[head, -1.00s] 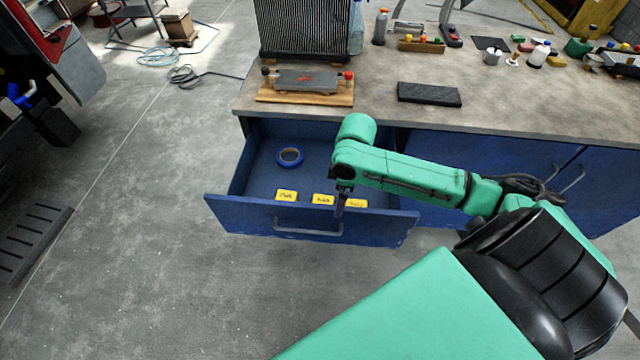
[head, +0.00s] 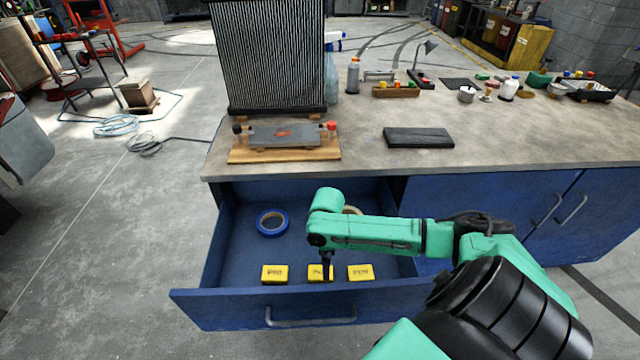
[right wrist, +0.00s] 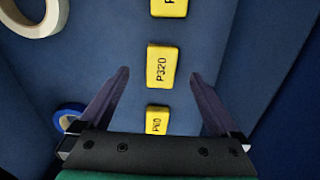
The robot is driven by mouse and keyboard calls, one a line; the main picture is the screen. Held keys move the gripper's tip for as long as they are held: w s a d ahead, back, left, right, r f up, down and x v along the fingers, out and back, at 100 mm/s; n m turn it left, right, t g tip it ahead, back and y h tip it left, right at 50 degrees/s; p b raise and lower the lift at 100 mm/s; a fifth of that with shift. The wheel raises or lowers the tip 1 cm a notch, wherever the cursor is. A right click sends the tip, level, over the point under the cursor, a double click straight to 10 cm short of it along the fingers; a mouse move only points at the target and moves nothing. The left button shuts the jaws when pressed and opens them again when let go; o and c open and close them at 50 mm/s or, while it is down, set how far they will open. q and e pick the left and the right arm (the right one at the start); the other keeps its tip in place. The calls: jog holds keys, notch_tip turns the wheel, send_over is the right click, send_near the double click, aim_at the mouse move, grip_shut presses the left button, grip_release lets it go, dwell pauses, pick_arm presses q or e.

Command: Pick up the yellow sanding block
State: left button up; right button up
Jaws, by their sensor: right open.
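Three yellow sanding blocks lie in a row in the open blue drawer (head: 240,235), near its front. In the head view they are the left block (head: 275,274), the middle block (head: 314,273) and the right block (head: 360,272). In the right wrist view the middle block (right wrist: 161,66) reads P320, the lower block (right wrist: 157,120) seems to read P80, and the upper block (right wrist: 169,7) is cut off. My right gripper (right wrist: 160,74) is open and empty above the P320 block, which shows between its fingers. In the head view my right gripper (head: 327,272) partly hides that block. My left gripper is not in view.
A blue tape roll (head: 272,222) and a cream tape roll (right wrist: 36,12) lie farther back in the drawer. The drawer front (head: 220,308) with its handle and the side walls surround the blocks. The workbench top (head: 500,140) lies above, with a dark flat block (head: 418,137).

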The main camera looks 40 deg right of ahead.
notch_tip(320, 180, down, 6)
jog(key=shift+s+a+f, duration=0.1)
jog(key=shift+a+f, duration=0.05)
jog(key=shift+f, duration=0.1)
jog(key=c, duration=1.5)
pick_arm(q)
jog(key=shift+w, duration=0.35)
pick_arm(e)
jog(key=shift+o, duration=0.2)
jog(key=shift+r, duration=0.1)
pick_arm(q)
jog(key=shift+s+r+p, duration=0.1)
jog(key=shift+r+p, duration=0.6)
jog(key=shift+p, duration=0.05)
pick_arm(e)
notch_tip(320, 180, up, 20)
